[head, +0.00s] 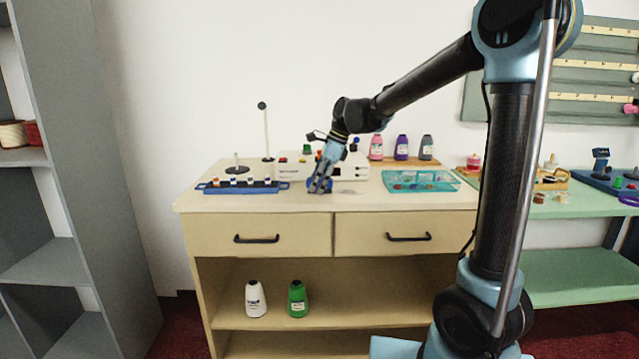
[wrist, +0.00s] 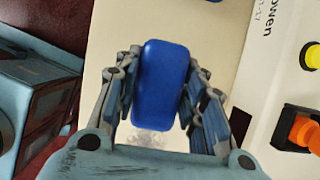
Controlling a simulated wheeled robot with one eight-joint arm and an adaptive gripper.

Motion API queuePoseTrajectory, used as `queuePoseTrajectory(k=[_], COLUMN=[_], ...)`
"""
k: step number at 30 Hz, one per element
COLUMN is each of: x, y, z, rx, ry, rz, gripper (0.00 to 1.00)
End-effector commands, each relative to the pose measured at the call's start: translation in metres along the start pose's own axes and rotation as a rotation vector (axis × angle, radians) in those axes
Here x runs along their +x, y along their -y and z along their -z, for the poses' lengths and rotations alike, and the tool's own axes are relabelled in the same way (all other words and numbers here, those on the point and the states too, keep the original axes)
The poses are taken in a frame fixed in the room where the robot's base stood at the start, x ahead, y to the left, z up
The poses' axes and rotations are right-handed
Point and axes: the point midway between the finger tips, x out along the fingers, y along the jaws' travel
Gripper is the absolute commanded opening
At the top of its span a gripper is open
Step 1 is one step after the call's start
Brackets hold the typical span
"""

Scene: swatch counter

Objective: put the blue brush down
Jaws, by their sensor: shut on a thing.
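The blue brush (wrist: 161,85) is a rounded blue block, seen from above in the wrist view. My gripper (wrist: 160,98) is shut on it, with a finger on each side. In the head view my gripper (head: 320,184) is low over the counter top (head: 350,202), between the blue rack and the teal tray. Little of the brush shows there, and I cannot tell whether it touches the counter.
A blue rack (head: 242,187) with small pieces is at the left. A white device (head: 350,166) with coloured knobs stands behind my gripper. A teal tray (head: 420,181) is at the right. Several bottles (head: 402,148) stand at the back. The front counter strip is clear.

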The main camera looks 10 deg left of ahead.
Motion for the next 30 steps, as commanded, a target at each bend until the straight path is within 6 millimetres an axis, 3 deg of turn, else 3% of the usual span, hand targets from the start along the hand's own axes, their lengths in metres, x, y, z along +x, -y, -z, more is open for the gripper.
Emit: queuePoseTrajectory(k=[3,4,6,7,20,30], x=[0.001,0.001,0.001,0.001,-0.004,-0.058], y=[0.0,0.0,0.0,0.0,0.0,0.001], z=[0.0,0.0,0.0,0.0,-0.002,-0.011], rx=[0.0,0.0,0.0,-0.001,-0.001,0.0], ry=[0.0,0.0,0.0,0.0,0.0,0.0], rz=[0.0,0.0,0.0,0.0,0.0,0.0], gripper=[0.12,0.4,0.56,0.58,0.58,0.58])
